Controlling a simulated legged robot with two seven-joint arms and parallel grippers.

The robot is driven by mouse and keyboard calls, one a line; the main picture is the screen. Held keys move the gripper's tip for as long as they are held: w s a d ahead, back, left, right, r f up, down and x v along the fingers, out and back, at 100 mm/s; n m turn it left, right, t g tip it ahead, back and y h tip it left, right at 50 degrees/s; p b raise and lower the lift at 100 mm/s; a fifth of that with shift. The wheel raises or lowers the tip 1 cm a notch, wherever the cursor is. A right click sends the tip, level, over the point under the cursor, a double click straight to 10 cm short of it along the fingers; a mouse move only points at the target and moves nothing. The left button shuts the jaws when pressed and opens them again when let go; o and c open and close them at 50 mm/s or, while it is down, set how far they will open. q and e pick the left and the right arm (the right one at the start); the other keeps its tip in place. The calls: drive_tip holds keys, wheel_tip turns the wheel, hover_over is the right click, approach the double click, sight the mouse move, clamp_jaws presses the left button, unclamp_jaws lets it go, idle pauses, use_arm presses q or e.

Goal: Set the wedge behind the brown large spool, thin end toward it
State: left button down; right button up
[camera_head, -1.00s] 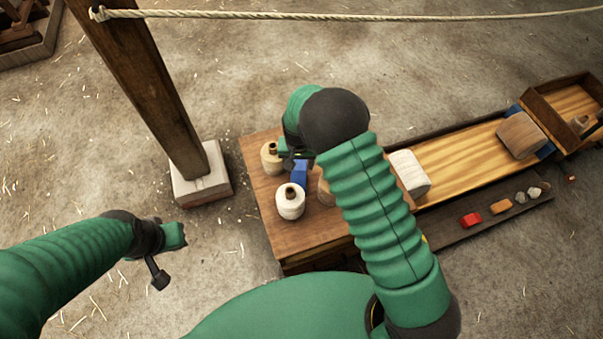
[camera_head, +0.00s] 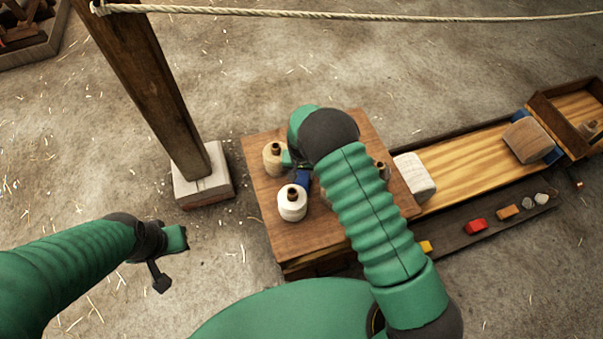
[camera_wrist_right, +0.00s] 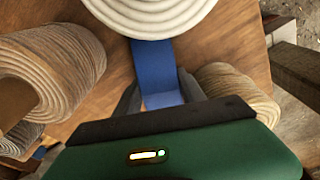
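The blue wedge (camera_head: 303,180) is on or just above the wooden table top (camera_head: 330,245), beside the white spool (camera_head: 292,204) and the tan spool (camera_head: 273,160). In the right wrist view, the wedge (camera_wrist_right: 158,70) lies between my right gripper's (camera_wrist_right: 158,75) two dark fingers, which close on its sides. Its far end meets or passes under the white spool (camera_wrist_right: 150,15); I cannot tell which. A large brown spool (camera_wrist_right: 60,70) stands left of it there; my right arm mostly hides it in the head view. My left gripper (camera_head: 168,260) hangs empty over the floor, its opening unclear.
The tan spool (camera_wrist_right: 238,95) is close to the right finger. Coloured blocks lie on a dark ledge (camera_head: 450,248). A post (camera_head: 155,90) with a rope stands left.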

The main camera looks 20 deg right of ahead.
clamp_jaws()
